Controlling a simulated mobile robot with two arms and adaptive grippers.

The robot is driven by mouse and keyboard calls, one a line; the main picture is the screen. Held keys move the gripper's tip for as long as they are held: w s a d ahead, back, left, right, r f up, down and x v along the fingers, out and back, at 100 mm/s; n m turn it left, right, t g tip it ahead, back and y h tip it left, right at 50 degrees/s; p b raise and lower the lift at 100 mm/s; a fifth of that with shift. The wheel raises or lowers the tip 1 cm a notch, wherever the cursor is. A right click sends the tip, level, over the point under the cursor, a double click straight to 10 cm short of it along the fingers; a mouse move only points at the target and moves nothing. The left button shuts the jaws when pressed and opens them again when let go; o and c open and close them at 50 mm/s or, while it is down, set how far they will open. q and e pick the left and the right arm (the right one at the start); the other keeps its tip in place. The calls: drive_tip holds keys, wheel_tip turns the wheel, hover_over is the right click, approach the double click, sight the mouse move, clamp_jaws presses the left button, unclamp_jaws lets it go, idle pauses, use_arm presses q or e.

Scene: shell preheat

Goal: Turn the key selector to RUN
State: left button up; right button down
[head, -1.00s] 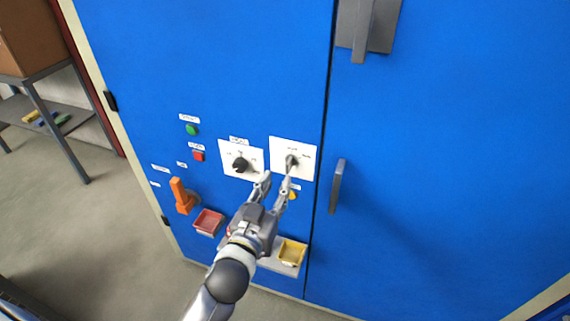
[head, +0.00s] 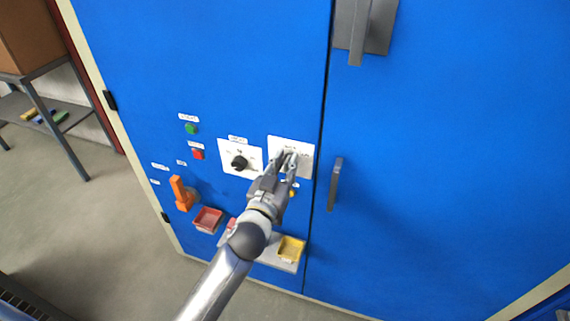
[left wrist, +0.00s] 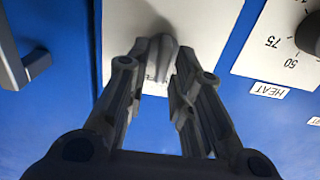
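The key selector is a white plate (head: 304,168) with a small grey key (left wrist: 161,55), low on the blue cabinet door, left of the door seam. My left gripper (head: 287,156) is in front of this plate, its fingers pointing into it. In the left wrist view, the two fingertips (left wrist: 162,62) stand close on both sides of the key and appear to press on it. In the head view the fingers hide most of the key, and the plate's labels are too small to read. My right gripper is not in view.
Left of the plate is a black HEAT dial (head: 239,162), with green (head: 191,129) and red (head: 197,154) buttons beyond. An orange handle (head: 181,194), a red tray (head: 207,220) and a yellow tray (head: 290,249) sit lower. A grey door handle (head: 336,184) stands close right.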

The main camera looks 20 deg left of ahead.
use_arm(q)
clamp_jaws()
drive_tip(key=shift+m, duration=0.3)
drive_tip(key=shift+d+f+m+p, duration=0.1)
drive_tip(key=shift+d+m+p, duration=0.2)
drive_tip(key=shift+m, duration=1.55)
drive_tip(key=shift+d+f+m+p, duration=0.1)
drive_tip(key=shift+m+p, duration=0.3)
drive_tip(key=shift+m, duration=1.5)
drive_tip(key=shift+d+f+m+p, duration=0.15)
drive_tip(key=shift+m+p, duration=0.2)
drive_tip(key=shift+m, duration=1.5)
drive_tip(key=shift+o, duration=1.5)
unclamp_jaws()
